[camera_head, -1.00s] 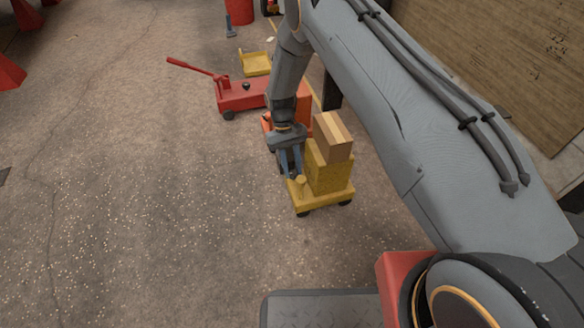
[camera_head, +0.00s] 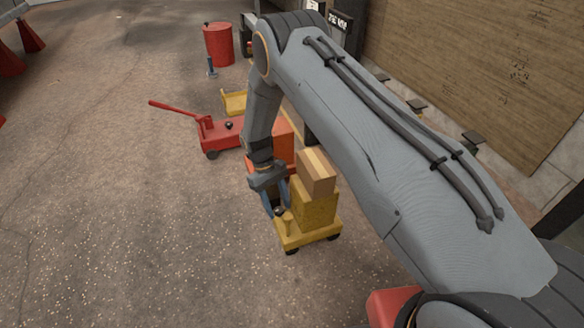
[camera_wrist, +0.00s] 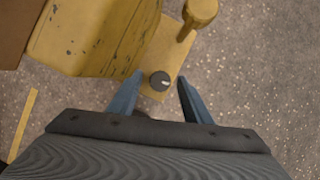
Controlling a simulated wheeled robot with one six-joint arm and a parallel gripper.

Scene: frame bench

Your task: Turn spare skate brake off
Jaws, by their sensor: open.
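A yellow wheeled skate (camera_head: 305,239) stands on the floor, bearing a yellow block (camera_head: 316,208) with a wooden block (camera_head: 316,172) on top. A short yellow post (camera_head: 287,222) rises from its front left part; the post also shows in the wrist view (camera_wrist: 202,10). A small dark round knob (camera_wrist: 159,82) with a pale mark sits on the skate's deck. My gripper (camera_head: 273,209) is open over this end of the skate. In the wrist view its blue fingers (camera_wrist: 161,79) appear on either side of the knob; I cannot tell whether they touch it.
A red floor jack (camera_head: 222,135) with a long handle and an orange object (camera_head: 283,141) stand behind the skate. A yellow tray-like piece (camera_head: 234,103), a blue stand (camera_head: 211,68) and a red drum (camera_head: 218,44) are farther back.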

